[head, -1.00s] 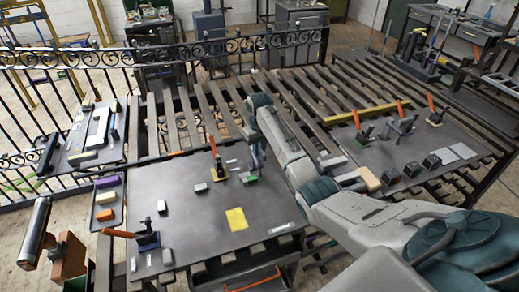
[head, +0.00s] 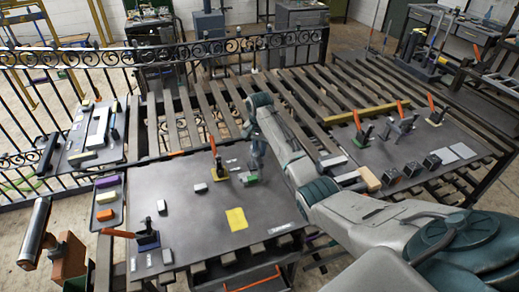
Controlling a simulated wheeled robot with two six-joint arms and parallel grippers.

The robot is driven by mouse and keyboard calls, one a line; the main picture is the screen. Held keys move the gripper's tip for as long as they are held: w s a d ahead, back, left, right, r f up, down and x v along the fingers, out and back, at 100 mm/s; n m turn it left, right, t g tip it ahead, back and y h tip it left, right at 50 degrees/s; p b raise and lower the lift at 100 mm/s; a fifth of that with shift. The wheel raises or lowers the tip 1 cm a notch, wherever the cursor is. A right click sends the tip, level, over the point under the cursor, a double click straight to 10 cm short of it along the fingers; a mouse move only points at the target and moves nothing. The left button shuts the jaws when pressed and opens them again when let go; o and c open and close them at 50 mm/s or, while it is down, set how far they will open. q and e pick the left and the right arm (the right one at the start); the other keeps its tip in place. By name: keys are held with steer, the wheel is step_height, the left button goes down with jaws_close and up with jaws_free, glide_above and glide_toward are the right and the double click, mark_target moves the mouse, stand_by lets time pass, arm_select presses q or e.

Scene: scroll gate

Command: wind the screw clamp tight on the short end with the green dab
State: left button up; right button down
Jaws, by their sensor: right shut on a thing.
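My right gripper (head: 257,172) reaches down over the near dark plate from the right arm. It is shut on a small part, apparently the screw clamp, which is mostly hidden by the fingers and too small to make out. The green dab (head: 250,180) shows right below the fingertips, on a small piece at the plate's far right part. Whether the clamp is tight cannot be told. My left gripper is not in view.
An orange-handled toggle clamp (head: 219,170) stands close left of the gripper, and another (head: 146,239) at the near left corner. A yellow sheet (head: 236,219) lies in front. A narrow tray (head: 108,199) holds coloured blocks. The plate's middle is mostly clear.

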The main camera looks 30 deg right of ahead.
steer(key=m, duration=0.7)
steer(key=shift+w+r, duration=0.15)
steer(key=shift+r, duration=0.05)
stand_by(0.5)
steer(key=c, duration=1.4)
jaws_free()
steer(key=shift+o, duration=0.2)
